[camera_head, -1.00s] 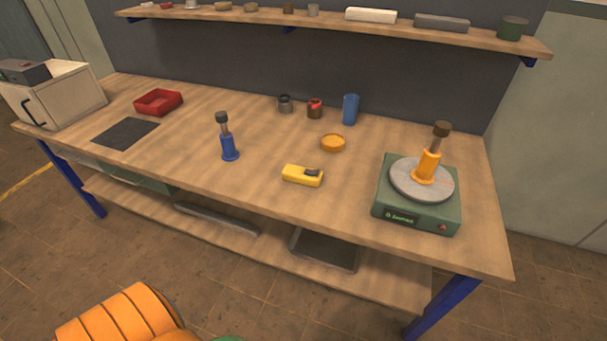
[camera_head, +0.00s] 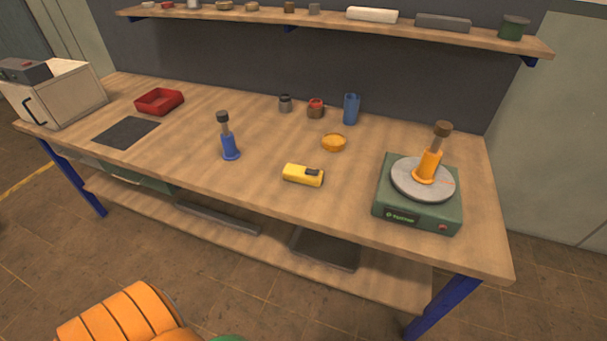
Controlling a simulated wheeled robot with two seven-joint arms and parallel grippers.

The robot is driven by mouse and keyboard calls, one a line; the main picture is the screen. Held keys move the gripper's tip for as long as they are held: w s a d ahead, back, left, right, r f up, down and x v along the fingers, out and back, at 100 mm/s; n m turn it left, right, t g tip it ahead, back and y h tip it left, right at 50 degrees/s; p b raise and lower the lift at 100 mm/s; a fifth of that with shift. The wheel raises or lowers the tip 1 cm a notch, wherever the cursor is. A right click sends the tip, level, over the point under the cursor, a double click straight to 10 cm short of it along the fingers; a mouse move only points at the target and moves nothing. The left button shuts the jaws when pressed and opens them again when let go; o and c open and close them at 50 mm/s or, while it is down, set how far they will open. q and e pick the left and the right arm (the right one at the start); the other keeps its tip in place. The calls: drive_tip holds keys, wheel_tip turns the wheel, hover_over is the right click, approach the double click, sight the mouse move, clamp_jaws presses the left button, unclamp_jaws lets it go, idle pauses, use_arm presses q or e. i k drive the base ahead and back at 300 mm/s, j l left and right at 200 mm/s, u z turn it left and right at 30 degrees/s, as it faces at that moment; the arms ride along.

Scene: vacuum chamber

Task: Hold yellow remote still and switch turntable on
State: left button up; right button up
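The yellow remote (camera_head: 298,175) lies flat on the wooden bench near its front edge, with a dark patch at its right end. The turntable is a green box (camera_head: 393,205) with a grey round plate (camera_head: 408,188) on top, at the right end of the bench. A red button (camera_head: 443,227) shows on its front right, beside a dark label. An orange post with a dark knob (camera_head: 430,163) stands on the plate. Neither gripper is in view. An orange, ribbed part of my own body shows at the bottom left, well away from the bench top.
A blue post with a dark knob (camera_head: 229,146) stands left of the remote. An orange dish (camera_head: 333,142), a blue cup (camera_head: 351,109) and two small jars sit behind. A red tray (camera_head: 159,101) and white box (camera_head: 62,97) are at left. A shelf (camera_head: 290,22) overhangs the back.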

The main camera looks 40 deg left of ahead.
sight(309, 172)
drive_tip(key=j+z, duration=0.15)
drive_tip(key=j, duration=0.7)
drive_tip(key=j+z, duration=0.2)
drive_tip(key=j, duration=0.6)
drive_tip(key=k+j+z, duration=0.15)
drive_tip(key=j, duration=0.7)
drive_tip(key=i, duration=0.05)
